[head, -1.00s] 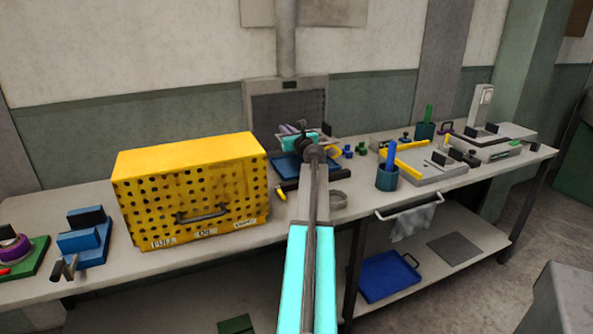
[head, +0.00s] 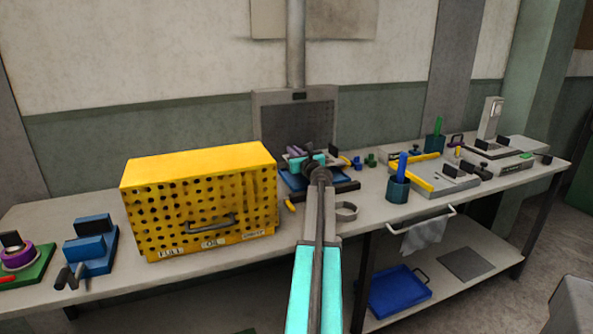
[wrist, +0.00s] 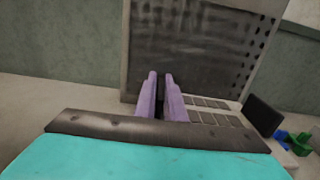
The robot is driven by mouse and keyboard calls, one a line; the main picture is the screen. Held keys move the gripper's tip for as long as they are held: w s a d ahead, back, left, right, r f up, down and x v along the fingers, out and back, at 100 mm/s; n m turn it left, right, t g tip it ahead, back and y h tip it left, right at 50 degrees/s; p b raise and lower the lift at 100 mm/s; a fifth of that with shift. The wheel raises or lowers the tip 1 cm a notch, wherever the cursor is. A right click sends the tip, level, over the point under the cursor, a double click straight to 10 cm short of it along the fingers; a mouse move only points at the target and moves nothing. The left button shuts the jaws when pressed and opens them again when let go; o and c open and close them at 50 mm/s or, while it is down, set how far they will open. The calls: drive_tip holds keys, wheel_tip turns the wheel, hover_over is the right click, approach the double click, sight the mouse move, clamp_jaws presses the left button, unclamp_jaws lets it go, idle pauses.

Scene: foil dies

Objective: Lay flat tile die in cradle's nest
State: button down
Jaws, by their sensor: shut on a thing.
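A light rack with several slots (wrist: 212,110) lies just beyond and right of the fingers. I cannot tell which fixture is the cradle; its nest is not clearly visible.
A yellow perforated box (head: 200,205) stands left of my arm. The grey panel (wrist: 190,50) rises close behind the gripper. A grey ring (head: 346,211), a blue cup (head: 398,188) and a yellow-edged tray (head: 450,172) are to the right. A black upright plate (wrist: 263,116) stands right of the rack.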

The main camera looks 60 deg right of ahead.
drive_tip(key=shift+f, duration=1.4)
drive_tip(key=shift+f+b, duration=0.45)
drive_tip(key=shift+f, duration=1.45)
drive_tip(key=c, duration=1.8)
unclamp_jaws()
drive_tip(key=shift+c, duration=0.2)
drive_tip(key=shift+s+a, duration=0.15)
drive_tip(key=shift+v, duration=5.3)
drive_tip(key=shift+s+a+b, duration=0.3)
drive_tip(key=shift+s+a, duration=0.1)
drive_tip(key=shift+s, duration=0.05)
